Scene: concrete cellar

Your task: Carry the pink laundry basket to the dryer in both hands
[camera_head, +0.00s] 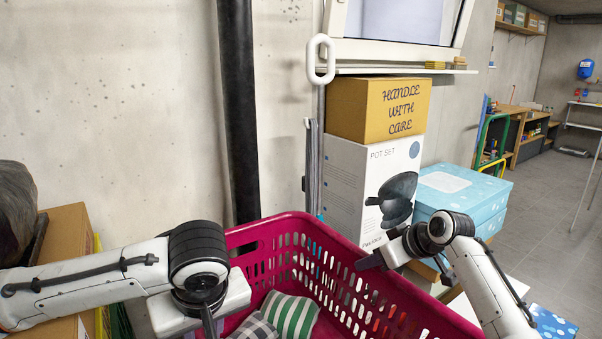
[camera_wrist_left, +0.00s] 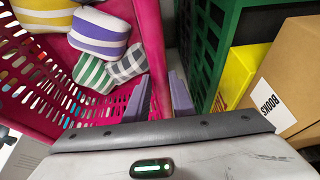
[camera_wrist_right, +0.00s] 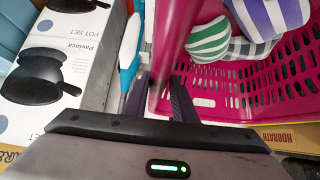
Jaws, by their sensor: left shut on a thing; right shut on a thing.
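The pink laundry basket (camera_head: 262,233) is in front of me at the bottom of the head view, with slotted walls and rolled striped and checked cloths (camera_head: 292,314) inside. It also shows in the left wrist view (camera_wrist_left: 25,62) and the right wrist view (camera_wrist_right: 240,78). My left gripper (camera_wrist_left: 160,95) is shut on one side of its rim; in the head view its fingers are mostly cut off at the lower edge. My right gripper (camera_head: 368,262) is shut on the opposite rim, with a finger on each side of the wall. I cannot make out a dryer.
A pot set box (camera_head: 346,190) with a yellow carton (camera_head: 362,108) on top and a light-blue box (camera_head: 462,192) stand beyond the basket. A black pipe (camera_head: 238,110) runs down the wall. A dark green crate (camera_wrist_left: 218,40) is close beside my left gripper. Open floor (camera_head: 553,215) lies right.

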